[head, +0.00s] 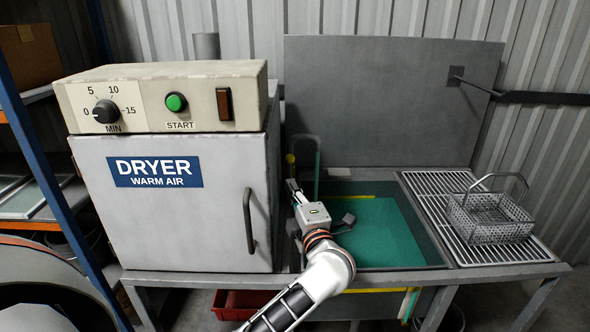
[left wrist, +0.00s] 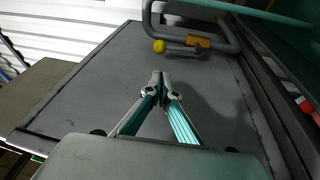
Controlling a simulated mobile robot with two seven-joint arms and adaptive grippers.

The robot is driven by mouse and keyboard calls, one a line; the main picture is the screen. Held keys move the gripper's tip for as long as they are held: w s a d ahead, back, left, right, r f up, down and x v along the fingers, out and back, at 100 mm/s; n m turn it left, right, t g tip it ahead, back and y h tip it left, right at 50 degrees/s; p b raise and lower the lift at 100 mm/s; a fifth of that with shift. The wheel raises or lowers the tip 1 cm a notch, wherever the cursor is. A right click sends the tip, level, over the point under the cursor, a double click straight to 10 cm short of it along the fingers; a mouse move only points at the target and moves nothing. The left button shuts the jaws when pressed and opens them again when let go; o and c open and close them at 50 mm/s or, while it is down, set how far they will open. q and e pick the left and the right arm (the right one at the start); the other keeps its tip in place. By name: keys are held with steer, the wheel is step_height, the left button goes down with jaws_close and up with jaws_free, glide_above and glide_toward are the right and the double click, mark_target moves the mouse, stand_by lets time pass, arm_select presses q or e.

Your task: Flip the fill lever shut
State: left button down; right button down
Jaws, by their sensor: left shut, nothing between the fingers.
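The fill lever ends in a yellow ball knob (left wrist: 159,46), seen at the top of the left wrist view. A short arm runs from the knob to an orange-yellow piece (left wrist: 197,41) beside the bent grey fill pipe (left wrist: 228,30). In the head view the knob (head: 290,158) is small, left of the pipe, at the tank's back left. My left gripper (head: 292,185) is just in front of the knob, over the tank's left edge. Its fingers (left wrist: 159,80) are shut and empty, pointing toward the knob with a gap between. My right gripper is not in view.
The dryer (head: 180,205), with its vertical handle (head: 249,220), stands close left of my arm. The tank (head: 375,235) holds green liquid. A raised grey lid (head: 390,100) stands behind it. A wire basket (head: 490,217) sits on the rack (head: 440,183) at right.

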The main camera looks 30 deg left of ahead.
mark_target(290, 169)
arm_select(q)
steer(key=shift+w+d+f+n+g+h, duration=0.25)
steer(key=shift+w+f+n+g+h, duration=0.25)
steer(key=shift+w, duration=0.3)
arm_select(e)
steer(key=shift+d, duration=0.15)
arm_select(q)
steer(key=x, duration=1)
steer(key=shift+p, duration=0.4)
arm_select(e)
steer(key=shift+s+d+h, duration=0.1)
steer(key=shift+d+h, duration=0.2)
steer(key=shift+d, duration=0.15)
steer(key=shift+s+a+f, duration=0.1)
